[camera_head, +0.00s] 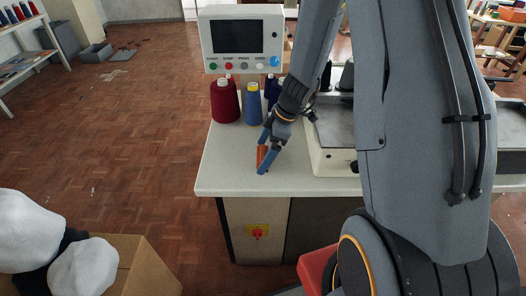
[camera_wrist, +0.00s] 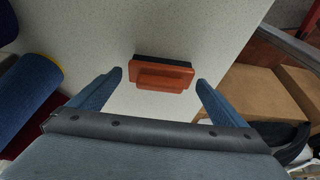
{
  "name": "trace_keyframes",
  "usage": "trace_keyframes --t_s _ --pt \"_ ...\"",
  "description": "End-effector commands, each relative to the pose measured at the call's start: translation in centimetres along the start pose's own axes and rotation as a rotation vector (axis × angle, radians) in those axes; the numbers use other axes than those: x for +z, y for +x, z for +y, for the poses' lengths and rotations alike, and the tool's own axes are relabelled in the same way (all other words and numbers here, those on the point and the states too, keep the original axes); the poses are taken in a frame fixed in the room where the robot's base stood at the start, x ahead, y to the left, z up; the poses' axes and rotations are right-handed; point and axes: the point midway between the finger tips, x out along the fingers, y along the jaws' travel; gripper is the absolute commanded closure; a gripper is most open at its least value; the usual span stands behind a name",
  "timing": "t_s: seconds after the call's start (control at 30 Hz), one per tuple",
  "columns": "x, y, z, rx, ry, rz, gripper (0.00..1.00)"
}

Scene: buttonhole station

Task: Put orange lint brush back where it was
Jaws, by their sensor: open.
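The orange lint brush (camera_wrist: 162,77) lies on the pale speckled table top (camera_wrist: 205,28), with a dark strip along its far edge in the wrist view. My gripper (camera_wrist: 160,85) is open, its two blue fingers apart on either side of the brush. The brush sits between and slightly beyond the fingertips in that view, and I cannot tell whether either finger touches it. In the head view my gripper (camera_head: 264,160) points down at the front part of the table, and the orange brush (camera_head: 262,154) shows partly hidden behind a finger.
Red (camera_head: 225,102) and blue (camera_head: 253,104) thread cones stand behind my gripper. A control panel (camera_head: 241,40) rises at the back, and a pale machine (camera_head: 332,135) stands to the right. The table's front left corner is clear. A cardboard box (camera_head: 135,265) is on the floor at lower left.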

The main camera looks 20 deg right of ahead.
Motion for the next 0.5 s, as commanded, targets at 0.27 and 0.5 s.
trace_keyframes --t_s 0.27,0.5 --pt "-0.1 -1.4 0.1 0.004 -0.001 0.002 0.04" --pt "-0.1 -5.7 0.2 0.006 -0.001 0.001 0.04"
